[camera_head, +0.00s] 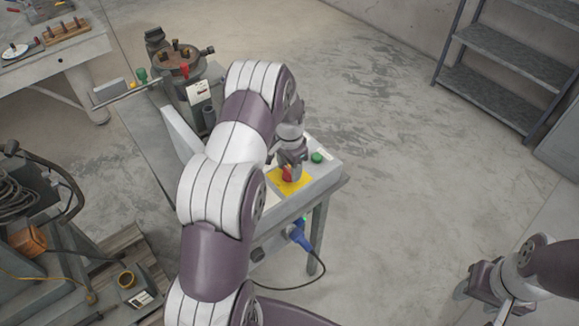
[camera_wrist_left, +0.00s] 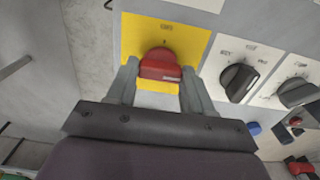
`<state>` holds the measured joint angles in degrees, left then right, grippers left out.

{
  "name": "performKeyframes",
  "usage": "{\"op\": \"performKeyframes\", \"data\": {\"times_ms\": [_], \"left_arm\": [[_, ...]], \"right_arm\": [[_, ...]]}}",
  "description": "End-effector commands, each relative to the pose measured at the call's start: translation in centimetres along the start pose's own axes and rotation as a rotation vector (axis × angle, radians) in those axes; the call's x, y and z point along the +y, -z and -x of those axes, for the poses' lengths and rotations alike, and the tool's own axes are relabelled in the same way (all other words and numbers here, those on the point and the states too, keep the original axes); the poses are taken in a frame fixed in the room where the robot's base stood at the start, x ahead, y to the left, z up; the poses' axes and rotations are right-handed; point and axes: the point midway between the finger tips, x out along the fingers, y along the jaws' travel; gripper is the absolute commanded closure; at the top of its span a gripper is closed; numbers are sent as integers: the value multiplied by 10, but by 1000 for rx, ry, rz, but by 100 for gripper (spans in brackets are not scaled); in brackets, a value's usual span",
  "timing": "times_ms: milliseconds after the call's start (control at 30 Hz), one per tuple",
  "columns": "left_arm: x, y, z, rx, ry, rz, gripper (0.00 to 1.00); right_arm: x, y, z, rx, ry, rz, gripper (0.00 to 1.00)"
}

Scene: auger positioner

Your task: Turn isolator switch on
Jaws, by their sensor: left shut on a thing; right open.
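The isolator switch is a red rotary handle (camera_wrist_left: 160,66) on a yellow plate (camera_wrist_left: 195,42) in the left wrist view. In the head view the red handle (camera_head: 287,174) shows on the yellow plate (camera_head: 300,183) at the front of the grey control box. My left gripper (camera_wrist_left: 158,80) is shut on the red handle, with one finger on each side of it. In the head view my left gripper (camera_head: 290,165) reaches down over the plate, and my arm hides part of the box. My right gripper (camera_head: 487,295) is at the lower right, away from the table; its fingertips are hard to make out.
Black rotary knobs (camera_wrist_left: 238,82) sit right of the yellow plate. A green button (camera_head: 317,157) is on the box. A blue plug (camera_head: 299,236) with a cable hangs at the table's front. A rotary positioner (camera_head: 180,62) stands behind. Open floor lies to the right.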

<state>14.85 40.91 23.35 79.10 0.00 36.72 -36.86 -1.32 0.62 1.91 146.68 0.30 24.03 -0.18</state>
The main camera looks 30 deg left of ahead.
Motion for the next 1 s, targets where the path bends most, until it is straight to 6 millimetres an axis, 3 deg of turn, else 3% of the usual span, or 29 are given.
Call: {"op": "performKeyframes", "data": {"times_ms": [533,567,633,1000], "left_arm": [[-2,2,3,8,6,-26,79],[-2,2,3,8,6,-26,45],[-2,2,3,7,6,-25,23],[-1,2,8,5,4,-24,23]], "right_arm": [[0,0,0,0,0,0,49],[0,0,0,0,0,0,49],[0,0,0,0,0,0,49],[0,0,-3,0,0,0,49]]}}
